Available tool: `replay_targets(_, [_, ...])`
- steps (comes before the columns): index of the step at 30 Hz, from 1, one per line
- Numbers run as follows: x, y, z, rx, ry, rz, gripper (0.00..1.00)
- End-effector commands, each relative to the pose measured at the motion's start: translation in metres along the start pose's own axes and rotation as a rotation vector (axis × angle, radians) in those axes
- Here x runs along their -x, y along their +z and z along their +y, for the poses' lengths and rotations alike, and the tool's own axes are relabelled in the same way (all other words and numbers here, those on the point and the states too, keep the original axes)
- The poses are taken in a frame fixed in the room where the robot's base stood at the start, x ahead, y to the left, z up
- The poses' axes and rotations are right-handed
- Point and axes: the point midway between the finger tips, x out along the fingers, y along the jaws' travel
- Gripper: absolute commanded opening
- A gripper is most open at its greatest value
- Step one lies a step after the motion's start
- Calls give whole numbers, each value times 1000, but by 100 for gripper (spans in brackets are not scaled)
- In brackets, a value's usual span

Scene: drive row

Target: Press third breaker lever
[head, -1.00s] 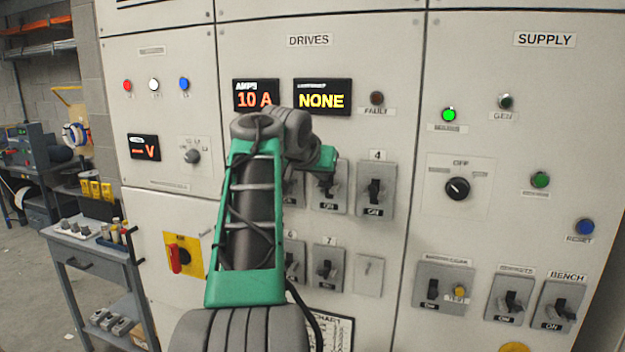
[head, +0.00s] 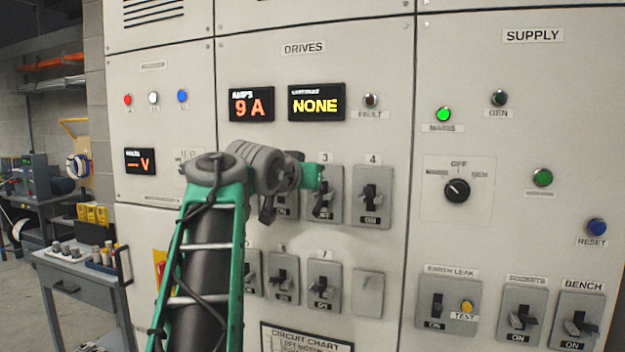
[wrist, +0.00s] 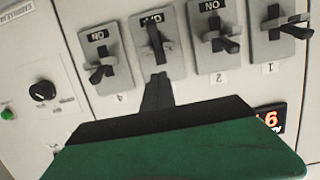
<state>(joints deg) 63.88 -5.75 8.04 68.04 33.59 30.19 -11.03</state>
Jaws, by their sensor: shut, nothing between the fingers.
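The third breaker (head: 328,190), under the number 3, is in the upper row of the DRIVES panel. My gripper (head: 320,205) is shut and empty, and its tip is in front of this breaker, partly hiding its lever. In the wrist view the row appears upside down. There the third breaker's dark lever (wrist: 152,42) stands just beyond the dark fingertips of my gripper (wrist: 157,88), in line with them. I cannot tell whether the tip touches the lever.
The fourth breaker (head: 371,197) stands close to the right. The second breaker's lever (wrist: 222,44) sticks out on the other side. A lower row holds breaker 7 (head: 323,286) and others. Displays read 9 A (head: 251,104) and NONE (head: 317,102).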

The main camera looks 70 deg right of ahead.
Motion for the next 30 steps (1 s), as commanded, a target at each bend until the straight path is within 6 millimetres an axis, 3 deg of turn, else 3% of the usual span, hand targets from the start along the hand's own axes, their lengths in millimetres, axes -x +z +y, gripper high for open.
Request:
replay_targets(1, [11, -11, -1, 0, -4, 3, 0])
replay_targets(3, [27, 7, -1, -1, -5, 3, 0])
replay_targets(9, [70, 26, -2, 0, -7, 1, 0])
replay_targets(13, [88, 33, -1, 0, -4, 1, 0])
replay_targets(30, [96, 38, -4, 6, -11, -6, 0])
